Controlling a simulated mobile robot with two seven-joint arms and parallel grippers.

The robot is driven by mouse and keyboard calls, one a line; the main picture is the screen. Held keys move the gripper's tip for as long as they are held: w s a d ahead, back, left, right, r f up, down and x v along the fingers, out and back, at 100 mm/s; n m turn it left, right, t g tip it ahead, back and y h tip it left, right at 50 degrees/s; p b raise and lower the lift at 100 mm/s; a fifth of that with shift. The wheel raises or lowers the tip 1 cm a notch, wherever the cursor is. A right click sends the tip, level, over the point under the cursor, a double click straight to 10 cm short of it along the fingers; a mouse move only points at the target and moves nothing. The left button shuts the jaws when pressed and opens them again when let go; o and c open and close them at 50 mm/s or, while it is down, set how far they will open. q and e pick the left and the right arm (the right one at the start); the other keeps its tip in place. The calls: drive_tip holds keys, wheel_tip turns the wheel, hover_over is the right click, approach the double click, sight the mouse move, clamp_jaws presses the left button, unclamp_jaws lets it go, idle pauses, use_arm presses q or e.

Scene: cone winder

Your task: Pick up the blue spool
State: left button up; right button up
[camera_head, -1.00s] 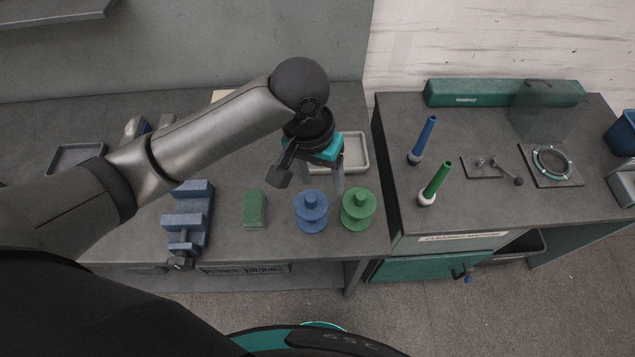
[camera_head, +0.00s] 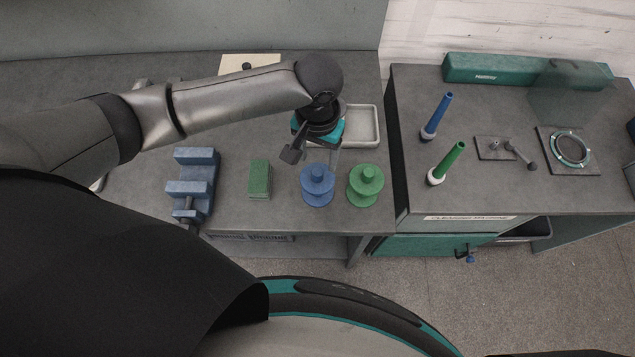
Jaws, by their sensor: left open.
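The blue spool (camera_head: 317,188) stands upright on the left grey table, near its front edge. A green spool (camera_head: 365,186) stands close beside it on the right. My left gripper (camera_head: 324,157) is above and just behind the blue spool, pointing down, with its jaws open and empty. The fingers are partly hidden by the gripper body and one shows just behind the spool's top; I cannot tell how high they are above it. My right gripper is not in view.
A green block (camera_head: 259,179) and a blue vise (camera_head: 193,184) stand left of the spools. A pale tray (camera_head: 377,126) lies behind them. The right bench (camera_head: 415,185) holds a blue cone (camera_head: 437,115) and a green cone (camera_head: 447,162), beyond a narrow gap.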

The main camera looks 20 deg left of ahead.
sight(317, 171)
use_arm(q)
wheel_tip(317, 171, down, 5)
drive_tip(key=shift+f, duration=0.1)
drive_tip(key=shift+c, duration=0.2)
clamp_jaws()
idle(0.5)
idle(0.8)
